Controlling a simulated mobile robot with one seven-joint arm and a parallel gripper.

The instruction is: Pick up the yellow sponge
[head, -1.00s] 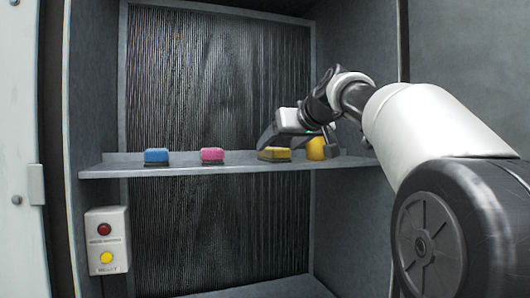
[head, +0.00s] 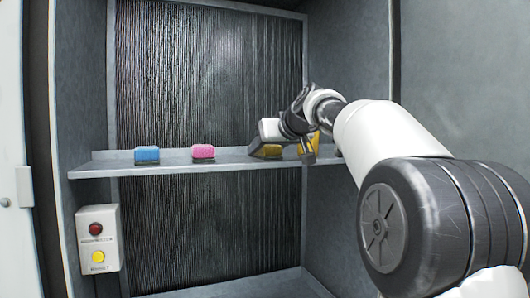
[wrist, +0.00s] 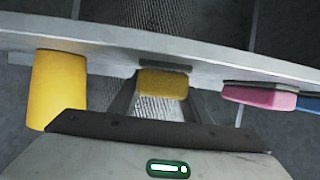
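The yellow sponge (head: 267,152), with a dark pad, lies on the shelf in the head view, partly covered by my gripper. In the wrist view the yellow sponge (wrist: 163,83) lies between the two fingers of my gripper (wrist: 160,92). The fingers are apart, with a gap visible beside the sponge. I cannot tell whether either finger touches it. The sponge appears to rest on the shelf.
The grey shelf (head: 180,164) also holds a pink sponge (head: 203,151) and a blue sponge (head: 147,154) to the left. A yellow cylinder (wrist: 58,88) stands close beside my gripper. A button box (head: 98,240) hangs below; the cabinet's right wall is near my arm.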

